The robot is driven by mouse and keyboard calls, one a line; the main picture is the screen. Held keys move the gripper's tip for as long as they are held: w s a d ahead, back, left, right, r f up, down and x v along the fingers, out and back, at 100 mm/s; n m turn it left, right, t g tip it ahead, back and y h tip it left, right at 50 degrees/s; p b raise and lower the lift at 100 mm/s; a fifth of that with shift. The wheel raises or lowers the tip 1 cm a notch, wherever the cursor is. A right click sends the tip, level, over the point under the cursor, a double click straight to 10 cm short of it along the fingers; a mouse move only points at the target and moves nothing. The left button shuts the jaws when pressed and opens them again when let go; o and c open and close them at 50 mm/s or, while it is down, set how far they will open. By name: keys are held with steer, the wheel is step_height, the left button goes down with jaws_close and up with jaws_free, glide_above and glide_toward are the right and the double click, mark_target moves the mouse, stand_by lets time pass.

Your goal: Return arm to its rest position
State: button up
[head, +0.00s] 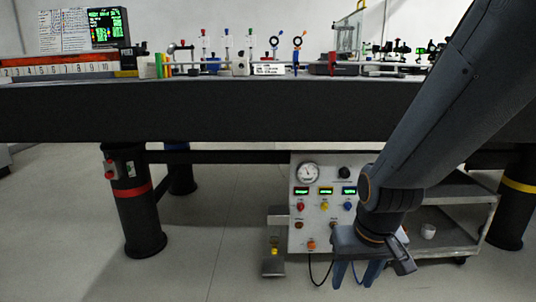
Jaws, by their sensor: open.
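My gripper (358,274) hangs at the lower right of the head view, pointing down, with its two fingers apart and nothing seen between them. My arm (430,120) comes in from the upper right corner and bends at a dark joint above the gripper. The gripper is in front of the lower part of a white control panel (307,225) and hides some of it. The arm hides part of the bench and the cart behind it.
A long dark optical bench (200,112) crosses the view, carrying optics, a small screen (108,27) and a numbered rack (60,69). Dark legs (138,215) support it. A grey cart (455,230) with a white cup (428,231) stands at right. Floor at lower left is clear.

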steer(key=s+a+r+n+g+y, duration=0.1)
steer(key=s+a+r+n, duration=0.25)
steer(key=s+a, duration=0.55)
steer(key=s+a+r+n+g+y, duration=0.1)
steer(key=s+a+r+n+g, duration=0.15)
steer(key=s+a+r, duration=0.55)
steer(key=d+r+m+h+p, duration=0.1)
steer(key=d+r+m+p, duration=0.2)
steer(key=d+r+p, duration=0.6)
steer(key=w+d+r+m+h+p, duration=0.1)
steer(key=d+r+p, duration=0.8)
steer(key=p, duration=1.8)
step_height(320, 180, up, 6)
steer(key=shift+w+f+m+t, duration=0.1)
steer(key=shift+w+m+t, duration=0.3)
steer(key=shift+m, duration=0.7)
